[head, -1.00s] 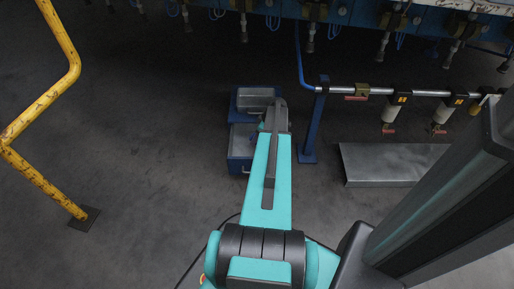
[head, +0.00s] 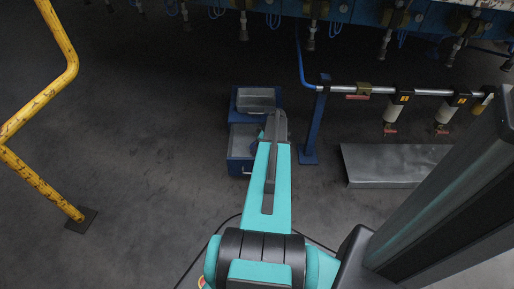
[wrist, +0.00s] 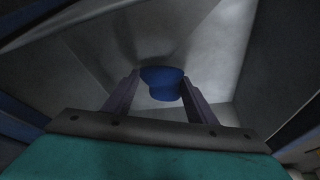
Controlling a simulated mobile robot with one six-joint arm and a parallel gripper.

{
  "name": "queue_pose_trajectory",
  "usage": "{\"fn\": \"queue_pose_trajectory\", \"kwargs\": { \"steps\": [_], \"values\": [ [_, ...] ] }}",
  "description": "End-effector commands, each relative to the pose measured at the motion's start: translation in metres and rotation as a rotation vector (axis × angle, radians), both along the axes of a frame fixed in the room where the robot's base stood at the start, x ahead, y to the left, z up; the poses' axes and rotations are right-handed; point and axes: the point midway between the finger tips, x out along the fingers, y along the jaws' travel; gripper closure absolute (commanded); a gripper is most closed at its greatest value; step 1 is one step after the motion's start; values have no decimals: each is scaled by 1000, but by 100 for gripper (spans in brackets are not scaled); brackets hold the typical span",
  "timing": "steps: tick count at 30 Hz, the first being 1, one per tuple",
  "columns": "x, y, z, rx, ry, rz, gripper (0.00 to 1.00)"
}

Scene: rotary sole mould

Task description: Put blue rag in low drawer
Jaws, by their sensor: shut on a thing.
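The blue rag (wrist: 162,82) is a small, dark blue lump between the fingertips of my gripper (wrist: 161,88) in the wrist view. My gripper is shut on it. Around and beyond it are the bare grey metal inner walls of the low drawer (wrist: 215,50). In the head view the low drawer (head: 238,168) is the blue-fronted, pulled-out drawer of a small blue cabinet (head: 235,105). My arm covers its right part and hides the rag there. I cannot tell whether the rag touches the drawer floor.
A blue post (head: 314,130) with a pipe and valves stands right of the cabinet. A grey metal box (head: 390,165) lies on the floor further right. A yellow rail (head: 60,60) stands at the left. The floor between rail and cabinet is clear.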

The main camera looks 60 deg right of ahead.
Motion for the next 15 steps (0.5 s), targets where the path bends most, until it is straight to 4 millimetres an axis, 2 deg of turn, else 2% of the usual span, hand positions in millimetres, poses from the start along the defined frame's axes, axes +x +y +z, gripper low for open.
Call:
{"fn": "queue_pose_trajectory", "kwargs": {
  "steps": [15],
  "values": [
    [0,0,-7,0,0,0,70]
  ]
}}
